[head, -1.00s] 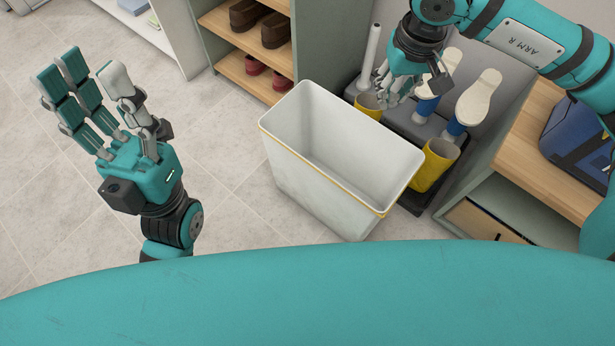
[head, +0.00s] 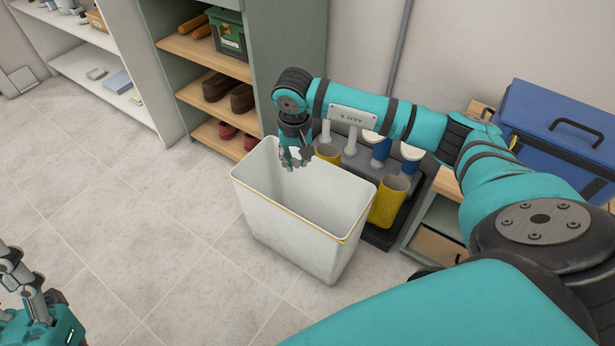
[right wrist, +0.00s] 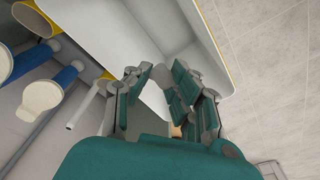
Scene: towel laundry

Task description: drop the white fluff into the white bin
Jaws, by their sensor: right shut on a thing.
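The white bin (head: 290,238), with a thin yellow line under its rim, stands upright and open-topped on the floor. My right gripper (head: 296,163) reaches down over the bin's far left part. My left gripper (head: 22,285) is at the lower left edge, away from the bin and partly cut off.
A rack with yellow boots (head: 389,202) stands right behind the bin. A shoe shelf (head: 213,134) is at its back left. A blue case (head: 558,135) sits on a wooden bench at the right. The tiled floor (head: 120,220) left of the bin is clear.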

